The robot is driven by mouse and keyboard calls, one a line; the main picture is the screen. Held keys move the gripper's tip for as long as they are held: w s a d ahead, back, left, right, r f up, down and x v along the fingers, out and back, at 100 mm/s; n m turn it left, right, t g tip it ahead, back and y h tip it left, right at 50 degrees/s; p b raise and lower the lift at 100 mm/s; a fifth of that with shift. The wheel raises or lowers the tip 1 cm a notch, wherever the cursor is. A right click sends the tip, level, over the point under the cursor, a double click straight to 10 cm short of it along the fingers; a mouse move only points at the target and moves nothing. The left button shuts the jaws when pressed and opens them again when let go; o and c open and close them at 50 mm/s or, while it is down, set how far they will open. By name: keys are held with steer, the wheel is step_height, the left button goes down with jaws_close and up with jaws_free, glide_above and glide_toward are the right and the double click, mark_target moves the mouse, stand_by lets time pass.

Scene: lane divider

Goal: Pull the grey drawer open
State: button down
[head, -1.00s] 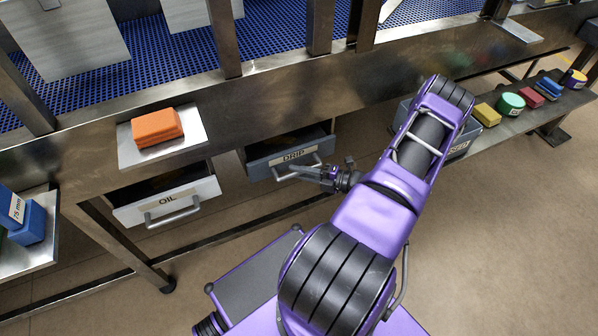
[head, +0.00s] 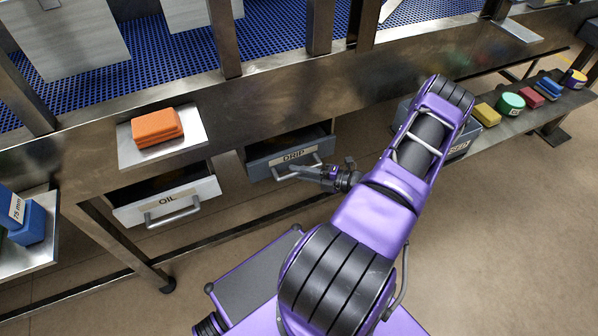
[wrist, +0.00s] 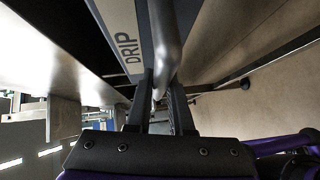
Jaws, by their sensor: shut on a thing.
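The grey drawer (head: 260,168), labelled DRIP, hangs under the metal bench and stands partly open, with a dark gap behind its front. Its metal bar handle (head: 319,160) faces me. My gripper (head: 300,171) is at this handle, reaching in from the right. In the wrist view, the handle (wrist: 166,40) runs down between the two fingers of my gripper (wrist: 159,88), which are shut on it. The drawer front (wrist: 120,16) with its DRIP label lies just left of the handle there. The drawer's inside is mostly hidden.
A white drawer (head: 185,199) labelled OIL stands open to the left. An orange block (head: 156,126) sits on a small shelf above it. A blue-grey bin (head: 403,112) is partly behind my arm. The floor (head: 520,230) at right is clear.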

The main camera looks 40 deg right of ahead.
steer(key=shift+s, duration=0.15)
steer(key=s+a, duration=0.4)
steer(key=s, duration=1.4)
steer(key=shift+s+a, duration=0.2)
steer(key=c, duration=0.8)
jaws_free()
steer(key=v, duration=1.7)
steer(key=shift+s+d, duration=0.1)
steer(key=shift+d, duration=0.05)
